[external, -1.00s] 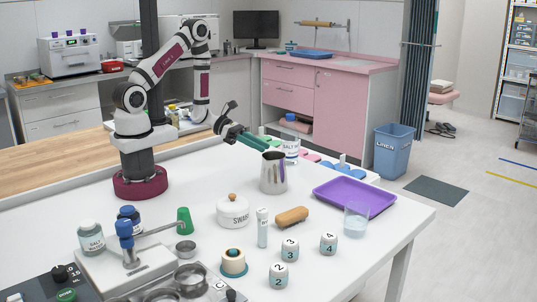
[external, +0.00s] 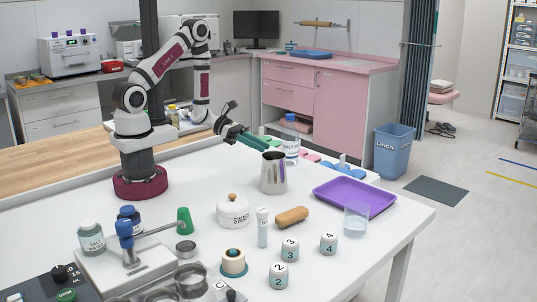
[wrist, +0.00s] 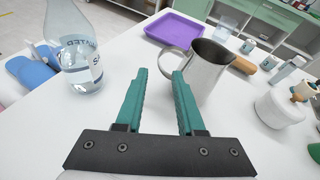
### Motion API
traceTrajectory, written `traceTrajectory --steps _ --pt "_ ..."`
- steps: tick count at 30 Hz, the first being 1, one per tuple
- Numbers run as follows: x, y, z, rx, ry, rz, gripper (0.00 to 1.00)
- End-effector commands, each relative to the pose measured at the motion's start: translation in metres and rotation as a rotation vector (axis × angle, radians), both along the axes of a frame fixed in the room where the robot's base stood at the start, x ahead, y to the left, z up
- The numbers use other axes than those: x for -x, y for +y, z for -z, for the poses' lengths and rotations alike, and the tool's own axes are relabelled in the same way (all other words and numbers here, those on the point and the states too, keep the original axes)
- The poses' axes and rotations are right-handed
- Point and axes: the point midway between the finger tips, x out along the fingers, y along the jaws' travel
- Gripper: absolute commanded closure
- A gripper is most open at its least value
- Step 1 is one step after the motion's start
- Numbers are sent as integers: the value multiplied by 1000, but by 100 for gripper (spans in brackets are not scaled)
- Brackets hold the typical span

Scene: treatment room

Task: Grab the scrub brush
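The scrub brush (external: 292,216), with a tan wooden back, lies on the white table right of the white label tube. In the wrist view the brush (wrist: 243,65) is partly hidden behind the metal pitcher. My gripper (external: 262,143) has teal fingers and is up near the back of the table, behind the pitcher and well away from the brush. In the wrist view my gripper (wrist: 160,76) is open, with nothing between its fingers.
The metal pitcher (external: 273,173) stands between my gripper and the brush. A clear bottle (wrist: 80,65) stands left of my fingers. A swab jar (external: 233,212), purple tray (external: 335,191), clear cup (external: 356,220) and numbered jars (external: 290,250) surround the brush.

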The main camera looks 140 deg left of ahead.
Motion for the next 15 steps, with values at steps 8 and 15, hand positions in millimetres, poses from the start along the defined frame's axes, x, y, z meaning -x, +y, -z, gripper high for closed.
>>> traceTrajectory --steps 8,15 --pt "0 0 0 0 0 0 28" --pt "-8 -4 2 -67 88 58 28"
